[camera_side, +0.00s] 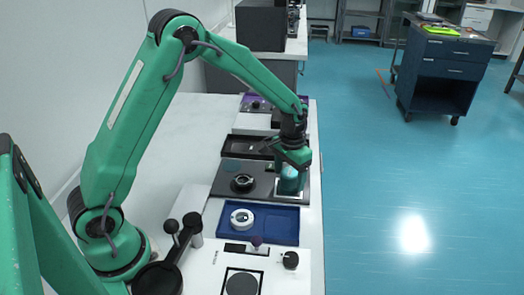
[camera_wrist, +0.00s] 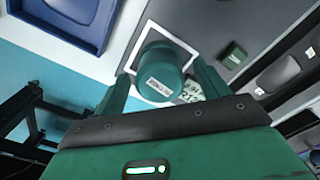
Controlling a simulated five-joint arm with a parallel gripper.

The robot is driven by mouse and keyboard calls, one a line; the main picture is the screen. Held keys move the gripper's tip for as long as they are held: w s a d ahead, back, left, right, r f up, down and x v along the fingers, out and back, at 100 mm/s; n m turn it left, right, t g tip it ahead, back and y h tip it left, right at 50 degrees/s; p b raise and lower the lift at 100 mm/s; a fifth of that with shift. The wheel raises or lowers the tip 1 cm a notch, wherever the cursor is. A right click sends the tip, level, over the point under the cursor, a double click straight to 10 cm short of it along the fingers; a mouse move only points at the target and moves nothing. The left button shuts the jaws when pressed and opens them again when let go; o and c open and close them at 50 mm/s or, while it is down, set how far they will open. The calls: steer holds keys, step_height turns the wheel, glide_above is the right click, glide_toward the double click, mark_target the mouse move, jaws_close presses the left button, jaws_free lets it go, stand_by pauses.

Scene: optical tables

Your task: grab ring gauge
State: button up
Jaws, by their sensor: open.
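A teal round piece (camera_wrist: 160,72) with a small white label stands inside a white square outline (camera_wrist: 192,48) on a dark grey mat. It also shows below my gripper in the side view (camera_side: 289,186). My gripper (camera_wrist: 163,78) is open, with one finger on each side of this piece; I cannot tell whether they touch it. The gripper also shows above the mat's right end in the side view (camera_side: 291,160). A pale ring (camera_side: 242,218) lies in a blue tray (camera_side: 278,224), and a black ring-shaped piece (camera_side: 242,182) sits on the mat. Which one is the ring gauge is unclear.
A pale printed card (camera_wrist: 190,92) lies beside the teal piece. A small green block (camera_wrist: 232,55) is on the mat. A black tray (camera_side: 238,146) lies behind the mat. The bench's right edge is close to the gripper, with blue floor (camera_side: 390,190) beyond.

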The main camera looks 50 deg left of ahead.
mark_target(290, 172)
steer(key=shift+c, duration=0.4)
steer(key=c, duration=1.2)
steer(key=shift+r, duration=0.15)
steer(key=shift+r, duration=0.5)
step_height(290, 172, up, 3)
steer(key=shift+r, duration=0.1)
steer(key=s+d+r, duration=0.2)
steer(key=d, duration=0.1)
steer(key=s+d+r, duration=0.2)
steer(key=d, duration=0.1)
steer(key=s+d+r, duration=0.2)
steer(key=d, duration=0.2)
steer(key=shift+s+r, duration=0.15)
steer(key=shift+r, duration=0.15)
